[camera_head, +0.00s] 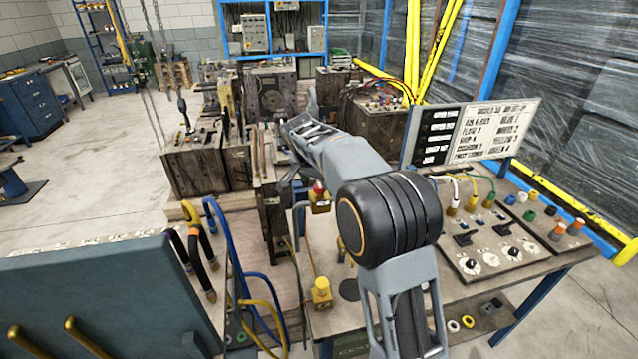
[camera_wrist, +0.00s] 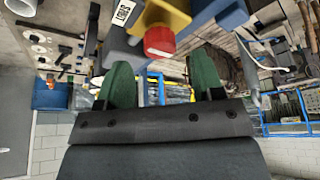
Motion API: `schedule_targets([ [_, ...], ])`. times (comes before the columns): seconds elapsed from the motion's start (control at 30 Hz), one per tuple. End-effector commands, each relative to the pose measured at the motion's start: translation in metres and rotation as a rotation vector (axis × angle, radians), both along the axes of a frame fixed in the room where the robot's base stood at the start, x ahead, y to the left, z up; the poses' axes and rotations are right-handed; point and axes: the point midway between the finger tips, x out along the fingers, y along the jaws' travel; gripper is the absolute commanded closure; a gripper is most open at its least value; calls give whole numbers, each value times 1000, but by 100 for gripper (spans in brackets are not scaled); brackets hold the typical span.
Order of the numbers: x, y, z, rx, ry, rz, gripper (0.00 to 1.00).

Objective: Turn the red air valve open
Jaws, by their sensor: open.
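The red air valve (camera_wrist: 159,41) is a round red knob on a yellow body (camera_wrist: 166,14) in the wrist view, at the top centre. In the head view the red valve (camera_head: 319,188) shows small, beside my forearm and partly hidden by it. My gripper (camera_wrist: 161,72) shows two green fingers spread wide apart. It is open and nothing is between the fingers. The red knob lies beyond the fingertips, roughly in line with the gap between them, and appears apart from both.
A bench with a control panel (camera_head: 487,250) and coloured connectors stands at the right. A yellow fitting (camera_head: 321,293) sits at its left end. Blue and yellow hoses (camera_head: 228,255) hang at the left. Several worn mould blocks (camera_head: 193,165) stand behind. The floor at left is mostly open.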

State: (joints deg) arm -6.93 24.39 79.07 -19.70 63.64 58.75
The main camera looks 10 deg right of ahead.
Motion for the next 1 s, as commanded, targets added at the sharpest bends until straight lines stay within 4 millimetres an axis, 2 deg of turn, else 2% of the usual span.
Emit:
schedule_targets([
  [0.1, 4, -4, -14, 0, 3, -1, 39],
  [0.3, 8, -8, -28, 1, 1, 0, 39],
  [0.7, 9, -9, -32, 1, -1, 0, 40],
  [1.0, 9, -9, -32, 1, -1, 0, 68],
])
